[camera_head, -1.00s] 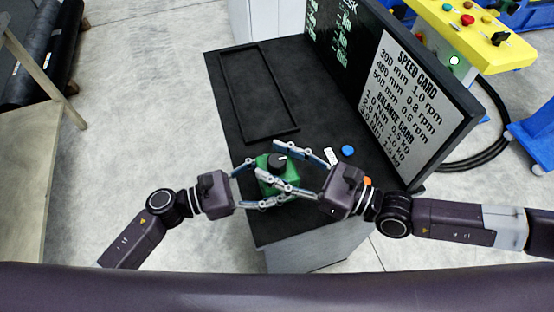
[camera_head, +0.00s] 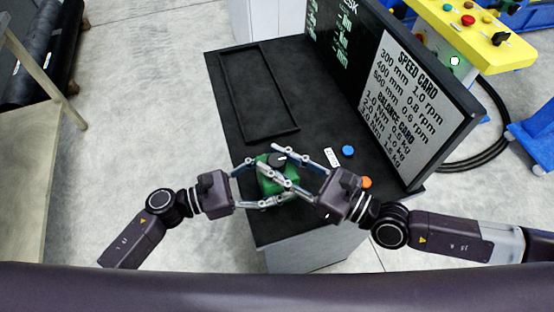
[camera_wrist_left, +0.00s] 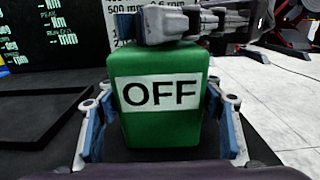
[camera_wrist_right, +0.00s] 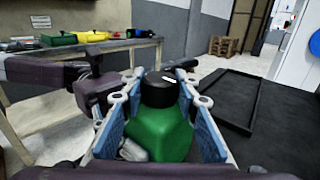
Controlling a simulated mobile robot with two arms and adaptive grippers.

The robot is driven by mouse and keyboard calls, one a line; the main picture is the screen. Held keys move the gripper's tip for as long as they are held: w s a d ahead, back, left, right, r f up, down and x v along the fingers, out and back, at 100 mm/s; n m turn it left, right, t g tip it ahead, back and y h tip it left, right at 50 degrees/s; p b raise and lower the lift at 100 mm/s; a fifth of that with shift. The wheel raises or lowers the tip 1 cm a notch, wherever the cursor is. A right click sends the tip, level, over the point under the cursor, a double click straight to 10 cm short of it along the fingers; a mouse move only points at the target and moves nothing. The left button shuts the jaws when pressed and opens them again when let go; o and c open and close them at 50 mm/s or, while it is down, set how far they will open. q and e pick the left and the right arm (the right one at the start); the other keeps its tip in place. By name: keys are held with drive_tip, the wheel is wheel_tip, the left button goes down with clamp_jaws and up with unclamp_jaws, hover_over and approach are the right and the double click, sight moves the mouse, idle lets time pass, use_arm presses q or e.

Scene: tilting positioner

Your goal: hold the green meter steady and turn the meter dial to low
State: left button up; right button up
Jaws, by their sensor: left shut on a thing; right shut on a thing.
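The green meter (camera_head: 268,181) stands upright near the front of the black table; the left wrist view shows its body (camera_wrist_left: 160,121) with an OFF label (camera_wrist_left: 160,94). My left gripper (camera_head: 265,186) is shut on the meter's body, a finger on each side. The black dial (camera_head: 277,159) is on top of the meter; it also shows in the right wrist view (camera_wrist_right: 158,89) with a white pointer mark. My right gripper (camera_wrist_right: 160,98) is shut on the dial from the right, its blue-padded fingers on either side. Its fingers partly hide the dial and the meter top.
A black tray (camera_head: 288,131) lies empty on the table's left side. A white tag (camera_head: 331,157), a blue disc (camera_head: 348,150) and an orange disc (camera_head: 366,182) lie right of the meter. A board with a speed card (camera_head: 412,88) stands along the table's right edge.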

use_arm(q)
drive_tip(key=shift+s+d, duration=0.1)
use_arm(e)
drive_tip(key=shift+s+a+r+m+t+h, duration=0.1)
drive_tip(key=shift+m+t+h, duration=0.65)
drive_tip(key=shift+t, duration=0.2)
drive_tip(key=shift+r+m+t+h, duration=0.1)
drive_tip(key=shift+m+t+h, duration=0.55)
drive_tip(key=shift+m+t, duration=0.25)
drive_tip(key=m+t+h, duration=0.3)
drive_tip(key=h, duration=0.1)
drive_tip(key=shift+f+h, duration=0.1)
drive_tip(key=shift+h, duration=0.2)
drive_tip(key=m+t+h, duration=0.1)
drive_tip(key=m+h, duration=0.1)
drive_tip(key=h, duration=0.2)
drive_tip(key=m+h, duration=0.3)
drive_tip(key=h, duration=0.1)
drive_tip(key=shift+m+t, duration=0.25)
drive_tip(key=shift+t, duration=0.1)
drive_tip(key=shift+d+h, duration=0.2)
drive_tip(key=shift+h, duration=0.2)
drive_tip(key=o, duration=1.2)
drive_tip(key=shift+f, duration=0.1)
drive_tip(key=s, duration=1.2)
drive_tip(key=shift+a, duration=0.35)
